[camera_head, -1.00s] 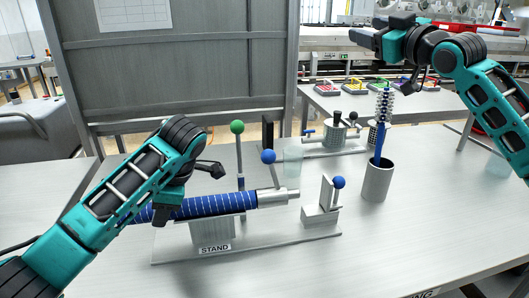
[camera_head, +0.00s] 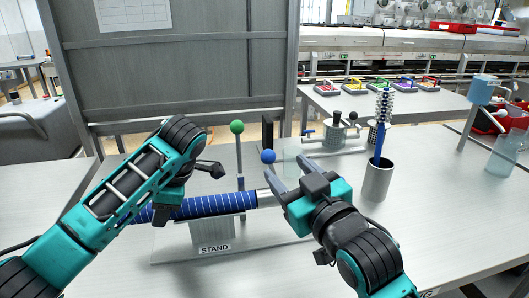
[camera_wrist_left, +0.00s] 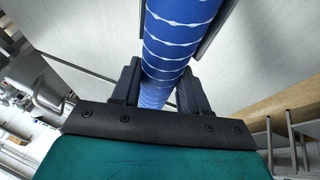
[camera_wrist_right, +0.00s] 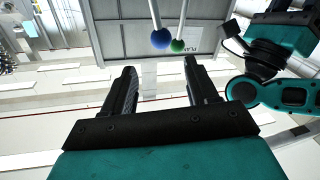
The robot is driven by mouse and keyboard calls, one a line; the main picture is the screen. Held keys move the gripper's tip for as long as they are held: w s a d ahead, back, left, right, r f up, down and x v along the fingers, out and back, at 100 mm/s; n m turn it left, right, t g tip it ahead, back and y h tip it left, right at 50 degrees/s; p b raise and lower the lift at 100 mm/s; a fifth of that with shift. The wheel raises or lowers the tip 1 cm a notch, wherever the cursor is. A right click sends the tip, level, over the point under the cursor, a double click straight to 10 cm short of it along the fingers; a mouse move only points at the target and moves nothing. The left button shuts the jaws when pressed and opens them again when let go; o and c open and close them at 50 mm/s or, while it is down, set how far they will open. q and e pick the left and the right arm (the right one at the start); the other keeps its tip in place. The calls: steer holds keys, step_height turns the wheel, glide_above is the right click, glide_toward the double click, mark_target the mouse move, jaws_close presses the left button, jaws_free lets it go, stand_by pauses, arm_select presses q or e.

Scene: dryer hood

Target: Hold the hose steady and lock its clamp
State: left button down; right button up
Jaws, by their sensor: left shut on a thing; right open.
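The blue hose (camera_head: 215,204) with white rings lies level along the stand (camera_head: 225,250), its right end meeting a metal pipe (camera_head: 265,198). My left gripper (camera_head: 172,214) is shut around the hose; the left wrist view shows the hose (camera_wrist_left: 178,35) between its fingers. A lever with a green knob (camera_head: 237,127) stands upright by the hose end. A blue knob (camera_head: 268,156) sits to its right. Both the blue knob (camera_wrist_right: 161,39) and green knob (camera_wrist_right: 178,45) show in the right wrist view. My right gripper (camera_head: 290,177) is open and empty, near the pipe and blue knob. Which knob works the clamp is unclear.
A grey cup (camera_head: 378,182) holding a blue-handled brush (camera_head: 383,115) stands right of my right gripper. A metal fixture (camera_head: 338,135) stands behind. A clear bottle (camera_head: 508,152) is at far right.

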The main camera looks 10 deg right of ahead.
mark_target(269, 158)
steer(key=shift+m, duration=0.4)
steer(key=x, duration=0.3)
steer(key=f+x, duration=0.1)
steer(key=x, duration=0.6)
steer(key=shift+w+a+f, duration=0.15)
steer(key=shift+w+f, duration=0.1)
steer(key=shift+w, duration=0.15)
steer(key=shift+c, duration=0.4)
jaws_close()
